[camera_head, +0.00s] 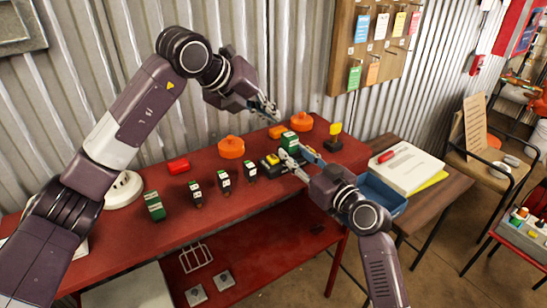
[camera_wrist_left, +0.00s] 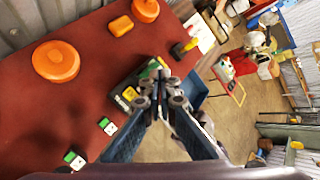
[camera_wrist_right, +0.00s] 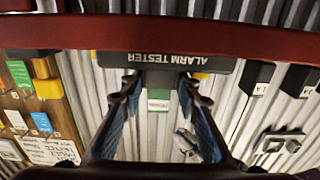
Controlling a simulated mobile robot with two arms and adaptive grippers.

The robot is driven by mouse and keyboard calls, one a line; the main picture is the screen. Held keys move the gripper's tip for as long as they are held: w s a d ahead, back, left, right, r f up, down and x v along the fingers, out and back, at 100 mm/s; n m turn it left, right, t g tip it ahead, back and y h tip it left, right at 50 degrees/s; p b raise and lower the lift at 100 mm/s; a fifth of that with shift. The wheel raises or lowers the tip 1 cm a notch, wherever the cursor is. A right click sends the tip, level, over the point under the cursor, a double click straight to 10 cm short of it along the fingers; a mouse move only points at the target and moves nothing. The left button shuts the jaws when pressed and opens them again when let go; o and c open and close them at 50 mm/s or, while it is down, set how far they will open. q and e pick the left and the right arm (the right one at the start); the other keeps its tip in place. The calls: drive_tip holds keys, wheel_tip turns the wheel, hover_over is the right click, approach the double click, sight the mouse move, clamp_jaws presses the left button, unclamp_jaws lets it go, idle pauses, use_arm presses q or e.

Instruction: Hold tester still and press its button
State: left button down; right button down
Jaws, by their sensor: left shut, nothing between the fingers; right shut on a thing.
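The alarm tester (camera_head: 270,161) is a dark box with yellow parts, standing on the red bench toward its right end. A green block (camera_head: 289,141) shows at its back. My right gripper (camera_head: 289,158) is shut on the tester at its front side; the "ALARM TESTER" lettering (camera_wrist_right: 165,58) shows upside down in the right wrist view. My left gripper (camera_head: 272,108) is shut and empty, above and behind the tester. In the left wrist view its fingertips (camera_wrist_left: 160,84) overlap the tester (camera_wrist_left: 124,97) in the picture. The button cannot be told apart clearly.
Orange round pieces (camera_head: 231,147) and a yellow-topped black piece (camera_head: 334,134) stand on the bench (camera_head: 225,205). Several small dark units (camera_head: 224,180) line its front left. A blue tray (camera_head: 378,192) is at right. A tag board (camera_head: 375,45) hangs behind.

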sight(271, 158)
use_arm(q)
drive_tip(key=shift+f, duration=4.4)
drive_tip(key=shift+f, duration=0.15)
drive_tip(key=shift+f, duration=0.25)
drive_tip(key=shift+s+f, duration=0.1)
drive_tip(key=shift+f, duration=0.55)
drive_tip(key=shift+r, duration=1.05)
